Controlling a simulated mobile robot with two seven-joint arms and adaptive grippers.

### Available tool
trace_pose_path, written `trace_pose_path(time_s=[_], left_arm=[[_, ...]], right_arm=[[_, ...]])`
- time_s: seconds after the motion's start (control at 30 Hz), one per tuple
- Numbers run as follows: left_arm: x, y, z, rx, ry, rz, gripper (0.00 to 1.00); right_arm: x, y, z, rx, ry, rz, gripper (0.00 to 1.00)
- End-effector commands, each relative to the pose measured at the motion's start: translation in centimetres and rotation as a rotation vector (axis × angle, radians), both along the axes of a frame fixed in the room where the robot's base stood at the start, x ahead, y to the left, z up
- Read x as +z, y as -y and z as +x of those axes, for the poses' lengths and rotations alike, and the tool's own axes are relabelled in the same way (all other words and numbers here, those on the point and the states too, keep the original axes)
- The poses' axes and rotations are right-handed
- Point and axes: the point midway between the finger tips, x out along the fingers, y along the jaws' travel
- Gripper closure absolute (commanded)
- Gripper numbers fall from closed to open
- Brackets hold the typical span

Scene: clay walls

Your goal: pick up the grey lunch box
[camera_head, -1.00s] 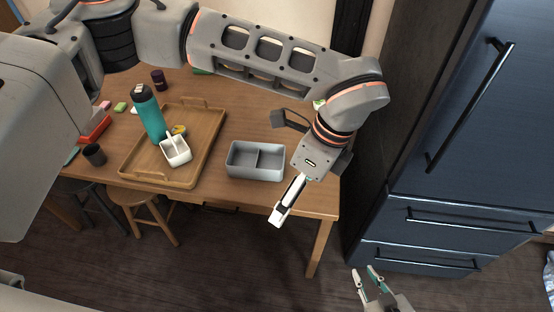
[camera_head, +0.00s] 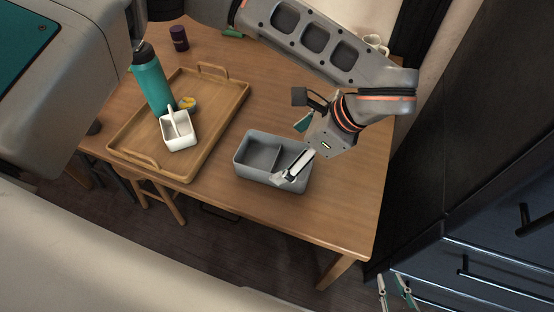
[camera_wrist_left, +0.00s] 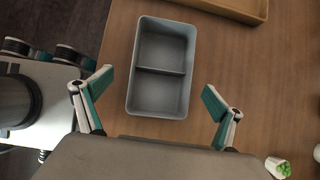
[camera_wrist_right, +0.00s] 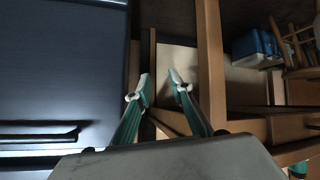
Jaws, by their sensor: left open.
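The grey lunch box (camera_head: 257,177) is an open rectangular box with a divider and two compartments, both empty. It sits on the wooden table near its front edge. My left gripper (camera_head: 292,152) is open over the right end of the box in the head view, with one finger in front of that end. In the left wrist view the lunch box (camera_wrist_left: 160,94) lies ahead of and partly between my spread left fingers (camera_wrist_left: 157,88); it is not gripped. My right gripper (camera_head: 393,282) is low beside the blue cabinet, its fingers apart and empty.
A wooden tray (camera_head: 213,134) left of the box holds a teal bottle (camera_head: 152,82) and a white divided container (camera_head: 180,136). A dark cup (camera_head: 179,38) and white mug (camera_head: 376,44) stand farther back. The blue cabinet (camera_head: 500,240) is at right. A stool is below the table.

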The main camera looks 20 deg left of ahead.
Motion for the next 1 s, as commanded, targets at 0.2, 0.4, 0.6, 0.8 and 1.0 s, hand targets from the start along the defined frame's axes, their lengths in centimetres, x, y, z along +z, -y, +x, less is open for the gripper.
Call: trace_pose_path(time_s=[0.2,0.4,0.6,0.8,1.0], left_arm=[[-1.5,-1.1,0.0,0.000,-0.004,-0.001,0.05],[-3.9,-3.0,0.1,0.000,-0.008,-0.001,0.05],[-4.7,-3.6,0.2,-0.001,-0.002,-0.001,0.05],[-4.6,-3.6,0.2,-0.002,-0.001,-0.001,0.21],[-4.7,-3.6,0.2,-0.002,-0.001,-0.001,0.50]], right_arm=[[-0.4,-0.3,-0.4,0.002,-0.007,0.005,0.79],[-0.2,-0.5,0.2,0.002,0.005,0.012,0.79],[0.6,-0.8,1.1,0.002,0.025,0.019,0.79],[0.6,-0.8,1.0,0.002,0.023,0.020,0.79],[0.3,-0.8,0.7,0.001,0.017,0.019,0.79]])
